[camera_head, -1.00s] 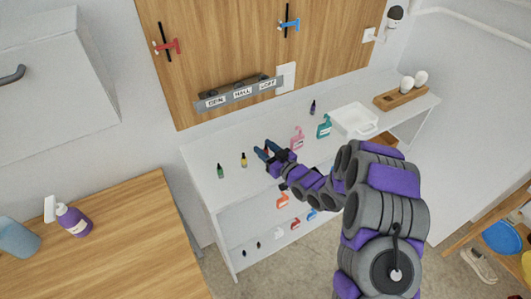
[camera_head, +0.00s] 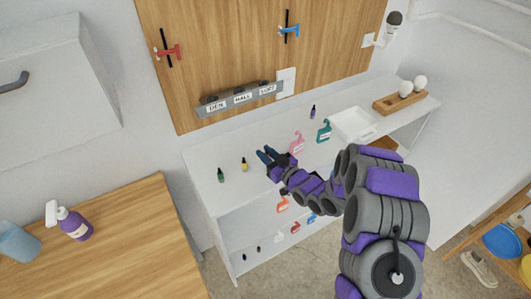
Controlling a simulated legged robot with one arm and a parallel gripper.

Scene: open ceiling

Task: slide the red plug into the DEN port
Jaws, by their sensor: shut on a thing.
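A grey strip (camera_head: 240,97) on the wooden board carries the labels DEN, HALL and LOFT, with dark round ports along its top. The DEN port (camera_head: 209,100) is at its left end. My gripper (camera_head: 265,154) is low over the white shelf top, right of the yellow-banded plug (camera_head: 244,164). Its two blue-grey fingers are close together, shut on what I take to be the red plug. That plug is hidden by the fingers, and its colour cannot be seen.
A green plug (camera_head: 221,175) and a purple plug (camera_head: 312,112) stand on the shelf top (camera_head: 205,158). Pink (camera_head: 297,142) and teal (camera_head: 323,130) tags lie right of my gripper. A white tray (camera_head: 353,124) is further right. The shelf front left is clear.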

